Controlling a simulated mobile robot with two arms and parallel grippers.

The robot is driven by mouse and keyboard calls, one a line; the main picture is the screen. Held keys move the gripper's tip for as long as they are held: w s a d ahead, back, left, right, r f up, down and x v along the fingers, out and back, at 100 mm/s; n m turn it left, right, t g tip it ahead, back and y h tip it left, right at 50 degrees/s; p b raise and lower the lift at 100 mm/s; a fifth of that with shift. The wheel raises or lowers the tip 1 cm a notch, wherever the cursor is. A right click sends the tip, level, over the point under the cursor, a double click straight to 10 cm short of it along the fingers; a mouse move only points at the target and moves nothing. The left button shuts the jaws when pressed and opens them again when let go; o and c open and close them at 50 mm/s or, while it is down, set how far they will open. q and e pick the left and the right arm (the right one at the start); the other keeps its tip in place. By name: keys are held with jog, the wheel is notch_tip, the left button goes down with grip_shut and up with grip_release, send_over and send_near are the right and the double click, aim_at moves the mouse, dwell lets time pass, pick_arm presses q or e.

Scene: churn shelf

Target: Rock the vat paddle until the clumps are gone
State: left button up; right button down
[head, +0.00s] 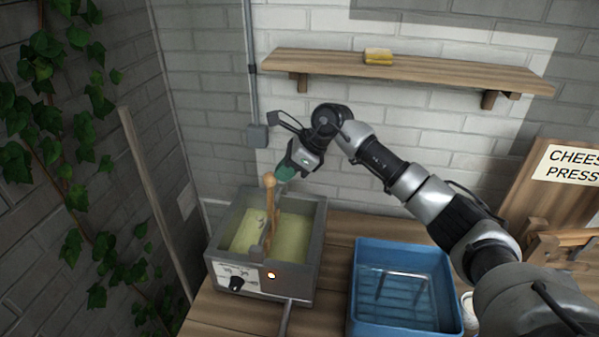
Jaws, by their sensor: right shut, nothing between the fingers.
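A grey metal vat (314,255) stands on the wooden bench, with pale yellow-green liquid (246,232) inside. A lighter patch shows on the liquid at the left; I cannot tell clearly whether it is a clump. The wooden paddle (269,215) stands nearly upright in the vat, its rounded handle end above the rim. My right gripper (284,178) is above the vat's back part, just right of the paddle's top. It is shut with nothing in it. I cannot tell whether it touches the handle. My left gripper is not in view.
A blue tray (452,290) with a wire rack stands right of the vat. A shelf (440,72) with a yellow block (378,56) hangs on the wall above. A wooden press with a sign (567,165) is at the right. Ivy (80,160) covers the left wall.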

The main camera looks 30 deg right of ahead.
jog(key=w+a, duration=0.1)
jog(key=w+a+b, duration=0.1)
jog(key=a, duration=0.1)
jog(key=shift+g+h, duration=0.3)
jog(key=shift+h, duration=0.1)
jog(key=w+a+b, duration=0.2)
jog(key=shift+w+a, duration=0.15)
jog(key=shift+a, duration=0.2)
jog(key=shift+r, duration=0.15)
